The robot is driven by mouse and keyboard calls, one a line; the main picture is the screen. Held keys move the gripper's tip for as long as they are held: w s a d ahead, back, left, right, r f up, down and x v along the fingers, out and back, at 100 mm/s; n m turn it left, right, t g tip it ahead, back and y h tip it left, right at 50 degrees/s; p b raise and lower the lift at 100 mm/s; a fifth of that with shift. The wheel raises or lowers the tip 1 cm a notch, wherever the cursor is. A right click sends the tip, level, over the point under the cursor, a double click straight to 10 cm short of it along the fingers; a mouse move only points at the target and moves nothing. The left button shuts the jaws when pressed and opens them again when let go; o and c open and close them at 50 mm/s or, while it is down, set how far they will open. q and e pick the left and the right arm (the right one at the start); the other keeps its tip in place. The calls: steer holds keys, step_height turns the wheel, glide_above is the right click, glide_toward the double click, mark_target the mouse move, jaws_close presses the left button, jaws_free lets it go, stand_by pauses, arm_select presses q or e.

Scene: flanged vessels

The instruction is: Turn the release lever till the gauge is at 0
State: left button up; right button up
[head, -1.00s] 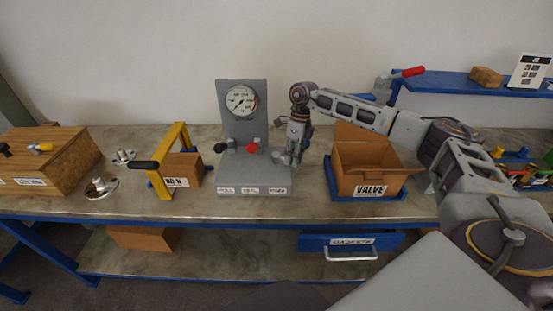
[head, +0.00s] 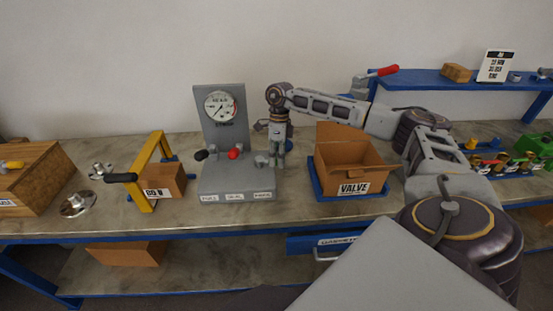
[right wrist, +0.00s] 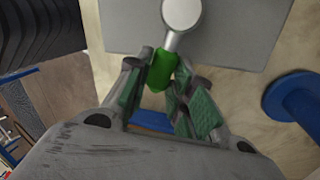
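The grey gauge panel (head: 210,127) stands on the bench with a round white gauge (head: 220,106); its needle is too small to read surely. Its base carries a black-knobbed lever (head: 201,155), a red-knobbed lever (head: 233,153) and a grey hub (head: 262,160) at the right. My right gripper (head: 274,163) is at that right hub, pointing down. In the right wrist view a green lever grip (right wrist: 160,70) runs from a round grey hub (right wrist: 182,14). My right fingers (right wrist: 163,82) lie against both sides of the grip. My left gripper is not in view.
An open VALVE carton (head: 352,172) in a blue tray stands right of the panel, below my right arm. A yellow frame (head: 146,170) with a small box is left. A raised blue shelf (head: 430,80) is at back right. Bench front between them is clear.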

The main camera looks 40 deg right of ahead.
steer(key=o, duration=0.4)
steer(key=v, duration=1.2)
steer(key=shift+d, duration=0.1)
stand_by(0.7)
